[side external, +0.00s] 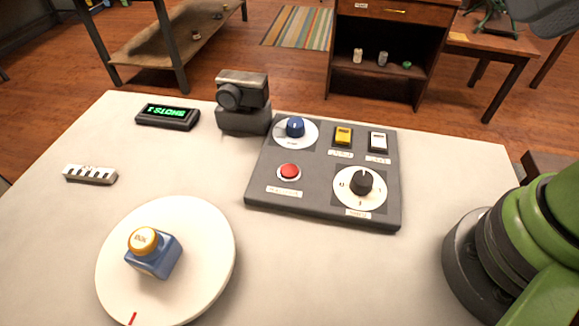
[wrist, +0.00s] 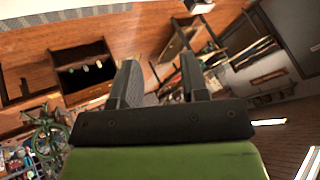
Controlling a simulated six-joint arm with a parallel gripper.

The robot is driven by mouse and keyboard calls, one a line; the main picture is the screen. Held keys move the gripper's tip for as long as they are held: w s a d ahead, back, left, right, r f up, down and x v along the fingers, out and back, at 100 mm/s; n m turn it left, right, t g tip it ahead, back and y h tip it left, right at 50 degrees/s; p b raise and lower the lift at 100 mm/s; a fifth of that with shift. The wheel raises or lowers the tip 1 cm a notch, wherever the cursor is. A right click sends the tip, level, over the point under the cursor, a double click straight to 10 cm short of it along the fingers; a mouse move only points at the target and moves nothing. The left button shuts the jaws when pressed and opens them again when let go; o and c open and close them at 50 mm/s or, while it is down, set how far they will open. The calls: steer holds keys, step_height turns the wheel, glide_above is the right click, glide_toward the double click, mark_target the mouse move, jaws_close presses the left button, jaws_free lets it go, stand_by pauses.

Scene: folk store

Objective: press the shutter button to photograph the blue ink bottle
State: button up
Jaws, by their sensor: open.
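The blue ink bottle (side external: 155,258) with an orange-yellow cap stands on a round white turntable (side external: 205,275) at the front left in the side view. A control panel (side external: 325,215) lies right of centre. It carries a red button (side external: 289,171), a blue knob (side external: 295,127), a yellow switch (side external: 343,135), a white switch (side external: 377,141) and a black dial (side external: 361,183). Its labels are too small to read. My gripper (wrist: 158,78) is open and empty in the wrist view, pointed at the room, away from the table.
A small display (side external: 168,116) with green characters sits at the back left of the white table (side external: 60,225). My green arm stands at the right edge. The table between turntable and panel is clear.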

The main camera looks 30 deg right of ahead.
jaws_close()
stand_by(1.4)
